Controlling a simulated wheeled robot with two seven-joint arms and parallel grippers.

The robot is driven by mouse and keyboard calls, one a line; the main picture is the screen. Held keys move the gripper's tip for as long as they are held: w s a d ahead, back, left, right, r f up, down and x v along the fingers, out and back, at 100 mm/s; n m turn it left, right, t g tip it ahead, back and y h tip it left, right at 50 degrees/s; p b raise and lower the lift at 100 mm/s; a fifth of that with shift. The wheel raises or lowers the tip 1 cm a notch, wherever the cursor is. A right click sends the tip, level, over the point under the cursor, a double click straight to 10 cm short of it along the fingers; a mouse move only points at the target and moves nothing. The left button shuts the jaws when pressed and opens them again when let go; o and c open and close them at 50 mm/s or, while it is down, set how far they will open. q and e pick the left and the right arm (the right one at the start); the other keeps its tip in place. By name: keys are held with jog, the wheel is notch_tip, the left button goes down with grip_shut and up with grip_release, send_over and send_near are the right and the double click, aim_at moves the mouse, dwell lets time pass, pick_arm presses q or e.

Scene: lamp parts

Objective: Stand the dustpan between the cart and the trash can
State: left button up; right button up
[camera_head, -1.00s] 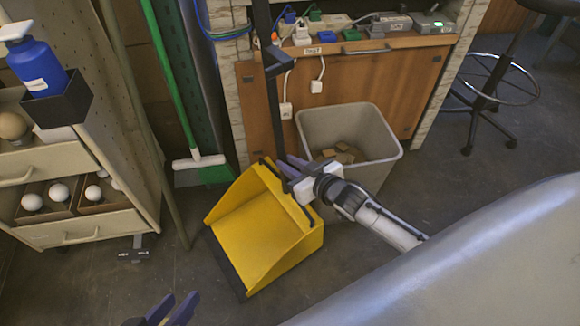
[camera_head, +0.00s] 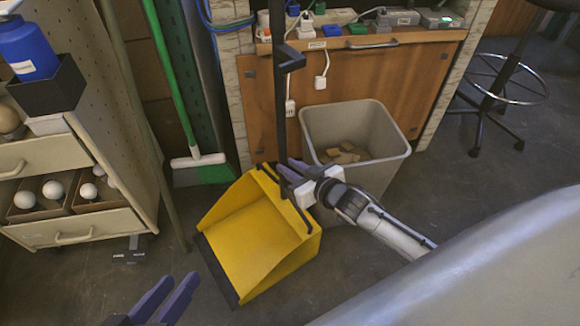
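The yellow dustpan (camera_head: 257,238) has a tall black handle (camera_head: 279,100) that stands nearly upright. Its pan is at floor level between the cart (camera_head: 100,130) on the left and the grey trash can (camera_head: 385,160) on the right, in front of the can's left side. My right gripper (camera_head: 290,175) is at the lower part of the handle, its purple fingers around it and apparently closed on it. Whether the pan touches the floor is hard to tell. My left gripper (camera_head: 172,295) is at the bottom edge, fingers apart and empty, away from the dustpan.
A green broom (camera_head: 205,165) leans by the wall behind the dustpan. A wooden bench (camera_head: 365,85) with chargers stands at the back. A stool (camera_head: 498,90) is at the right. Bare floor (camera_head: 190,275) lies between cart and dustpan.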

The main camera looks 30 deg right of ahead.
jog(key=o, duration=0.3)
jog(key=shift+s+f, duration=0.1)
jog(key=shift+f, duration=0.05)
pick_arm(q)
jog(key=shift+f, duration=0.15)
pick_arm(e)
jog(key=shift+o, duration=0.4)
